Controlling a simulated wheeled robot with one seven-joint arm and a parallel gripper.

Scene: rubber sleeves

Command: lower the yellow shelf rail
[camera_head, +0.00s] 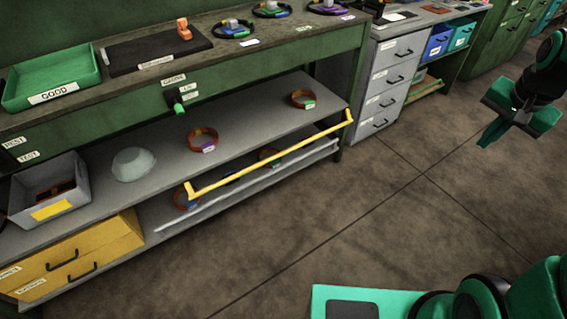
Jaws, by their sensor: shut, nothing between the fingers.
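The yellow shelf rail (275,155) is a long thin bar with short bent ends. It runs along the front of the grey middle shelf (240,120) of the green workbench, slanting up to the right in the picture. Its right end is at the shelf's right front corner, and its left end hangs in front of the lower level. My gripper (489,132) is shut and empty at the upper right, above open floor, well apart from the rail.
Yellow drawers (75,262) are below left. A grey drawer cabinet (392,80) stands right of the bench. The floor (370,205) before the rail is clear.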

